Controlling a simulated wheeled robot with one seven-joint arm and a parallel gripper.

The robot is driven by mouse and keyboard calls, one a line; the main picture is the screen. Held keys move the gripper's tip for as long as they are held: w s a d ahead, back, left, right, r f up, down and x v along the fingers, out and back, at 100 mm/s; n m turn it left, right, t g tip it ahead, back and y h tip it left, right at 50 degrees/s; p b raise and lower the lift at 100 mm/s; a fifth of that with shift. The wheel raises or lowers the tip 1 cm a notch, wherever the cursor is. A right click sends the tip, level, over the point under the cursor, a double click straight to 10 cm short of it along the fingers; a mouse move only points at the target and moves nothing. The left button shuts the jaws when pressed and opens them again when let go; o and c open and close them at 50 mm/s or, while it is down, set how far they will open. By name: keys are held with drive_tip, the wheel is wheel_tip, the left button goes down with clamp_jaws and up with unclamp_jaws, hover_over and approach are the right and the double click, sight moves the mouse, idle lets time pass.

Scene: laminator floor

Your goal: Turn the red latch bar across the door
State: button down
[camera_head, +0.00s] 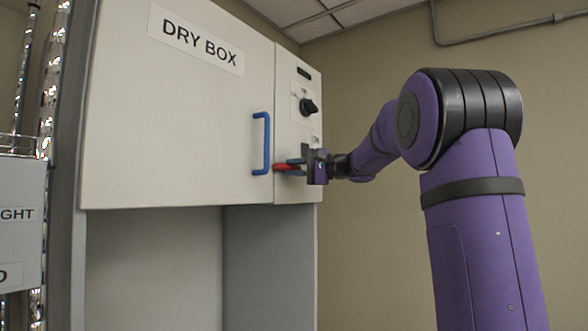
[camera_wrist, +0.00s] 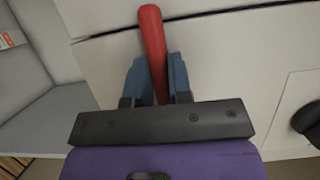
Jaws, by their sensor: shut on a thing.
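The red latch bar (camera_head: 284,167) is on the dry box front, at the seam between the wide door (camera_head: 180,110) and the narrow right-hand panel (camera_head: 296,140). It lies near horizontal in the head view. My gripper (camera_head: 296,168) is shut on it from the right. In the wrist view the red bar (camera_wrist: 152,40) sits between my two blue fingers (camera_wrist: 158,80), slightly tilted, and its rounded free end reaches past the seam line. The bar's other end and its pivot are hidden by my gripper.
A blue door handle (camera_head: 262,143) stands just left of the bar. A black knob (camera_head: 308,106) is on the panel above it and also shows in the wrist view (camera_wrist: 308,122). Below the door is an open recess (camera_head: 155,265). A wall is behind my arm.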

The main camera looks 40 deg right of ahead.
idle(0.3)
drive_tip(key=c, duration=1)
unclamp_jaws()
drive_tip(key=shift+c, duration=0.2)
drive_tip(key=v, duration=1.1)
drive_tip(key=shift+w+f, duration=0.1)
